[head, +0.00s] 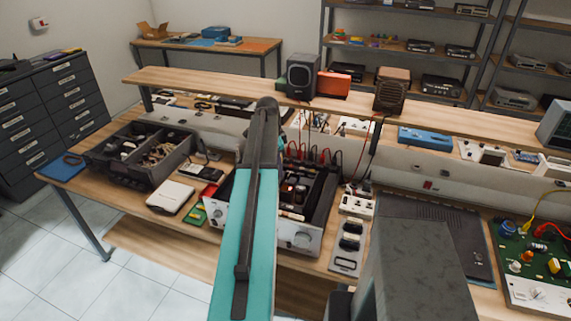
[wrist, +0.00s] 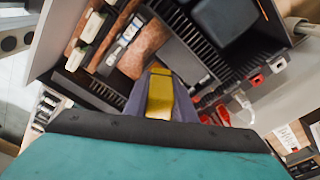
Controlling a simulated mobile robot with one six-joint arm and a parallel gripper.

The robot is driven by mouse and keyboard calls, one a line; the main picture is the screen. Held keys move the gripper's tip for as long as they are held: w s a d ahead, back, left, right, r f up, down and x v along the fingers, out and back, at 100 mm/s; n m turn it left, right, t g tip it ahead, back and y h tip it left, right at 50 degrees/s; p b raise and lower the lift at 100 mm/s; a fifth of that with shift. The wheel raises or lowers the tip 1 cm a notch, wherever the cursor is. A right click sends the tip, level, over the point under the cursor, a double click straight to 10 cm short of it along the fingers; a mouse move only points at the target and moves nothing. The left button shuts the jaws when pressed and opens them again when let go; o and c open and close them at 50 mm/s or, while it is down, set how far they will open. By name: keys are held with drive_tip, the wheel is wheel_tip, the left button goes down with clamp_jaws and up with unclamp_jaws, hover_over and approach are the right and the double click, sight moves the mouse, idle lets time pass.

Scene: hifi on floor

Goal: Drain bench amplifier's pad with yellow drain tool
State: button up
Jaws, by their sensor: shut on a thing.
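The bench amplifier (head: 311,237) is an open chassis with a silver front and knobs, on the bench behind my arm. My arm hides its left-middle part. In the wrist view, its open inside (wrist: 185,45) shows black fins, brown boards and pale parts. My gripper (wrist: 158,98) shows in the wrist view, shut on the yellow drain tool (wrist: 159,95), which points into or over the chassis. I cannot tell whether its tip touches anything. The gripper and tool are hidden by my arm in the head view. I cannot pick out the pad.
A dark divided bin (head: 143,180) and a white box (head: 170,197) stand left of the amplifier. White and grey devices (head: 350,236) stand close on its right. A green circuit board (head: 515,250) lies far right. A raised shelf (head: 205,84) runs behind. Red plugs (wrist: 277,64) stick up beside the chassis.

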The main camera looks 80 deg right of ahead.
sight(287, 188)
drive_tip(key=s, duration=0.3)
drive_tip(key=shift+d+r+m, duration=0.1)
drive_tip(key=shift+d+m, duration=0.1)
drive_tip(key=shift+m, duration=0.2)
drive_tip(key=shift+w, duration=0.1)
drive_tip(key=shift+f+b, duration=1.65)
drive_tip(key=shift+f, duration=1.75)
drive_tip(key=shift+f, duration=0.1)
drive_tip(key=shift+f, duration=0.1)
idle(3.6)
